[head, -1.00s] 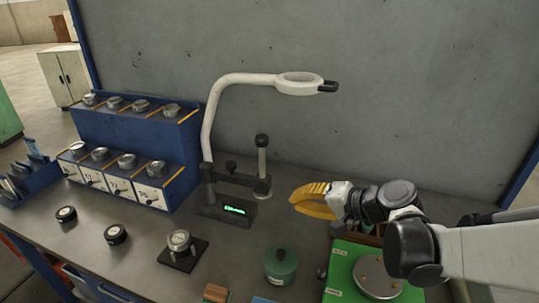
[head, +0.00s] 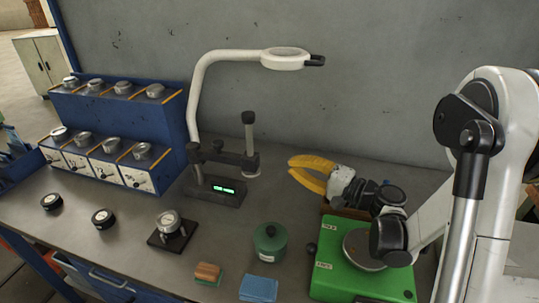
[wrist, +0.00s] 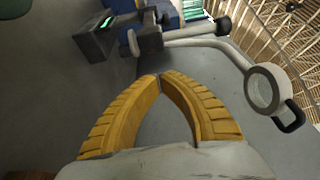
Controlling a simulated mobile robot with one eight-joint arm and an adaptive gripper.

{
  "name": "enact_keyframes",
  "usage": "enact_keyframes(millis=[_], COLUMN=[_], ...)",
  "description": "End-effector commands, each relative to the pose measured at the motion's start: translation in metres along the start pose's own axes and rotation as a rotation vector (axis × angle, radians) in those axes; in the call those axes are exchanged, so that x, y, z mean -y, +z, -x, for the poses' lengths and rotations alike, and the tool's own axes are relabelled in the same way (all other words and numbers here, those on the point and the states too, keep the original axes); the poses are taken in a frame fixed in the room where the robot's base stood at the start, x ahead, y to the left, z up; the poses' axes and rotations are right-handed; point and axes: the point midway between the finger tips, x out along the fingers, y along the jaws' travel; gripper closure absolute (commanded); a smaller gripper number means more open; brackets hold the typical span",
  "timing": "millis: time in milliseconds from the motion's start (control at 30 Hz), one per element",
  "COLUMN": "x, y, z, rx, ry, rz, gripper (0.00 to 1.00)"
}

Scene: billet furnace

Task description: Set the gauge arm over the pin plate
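What looks like the gauge arm is a dark horizontal bar (head: 222,155) on a stand whose base has a lit green display (head: 222,189). Its free end carries an upright grey cylinder (head: 249,135) with a dark top. The bar also shows in the wrist view (wrist: 149,40). A green box with a round metal plate (head: 360,247) on top stands front right; I cannot tell whether this is the pin plate, and my arm covers part of it. My gripper (head: 289,165), with yellow fingers, is right of the bar's end and apart from it. In the wrist view its tips (wrist: 161,75) meet with nothing between them.
A white ring lamp (head: 285,58) arches above the stand. A green lidded pot (head: 270,242), a blue block (head: 259,288) and a dial gauge on a dark pad (head: 170,224) stand in front. A blue stepped rack (head: 110,117) is at left. The grey wall closes the back.

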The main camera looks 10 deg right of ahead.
Motion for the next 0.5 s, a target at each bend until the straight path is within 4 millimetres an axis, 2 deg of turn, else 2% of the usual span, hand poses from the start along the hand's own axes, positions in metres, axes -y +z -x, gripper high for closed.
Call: enact_keyframes(millis=[167,500], x=[-0.001,-0.002], y=[0.001,0.001], z=[-0.020,-0.079], rx=[0.004,0.003], ry=[0.000,0.001], rz=[0.000,0.000], gripper=[1.00,1.00])
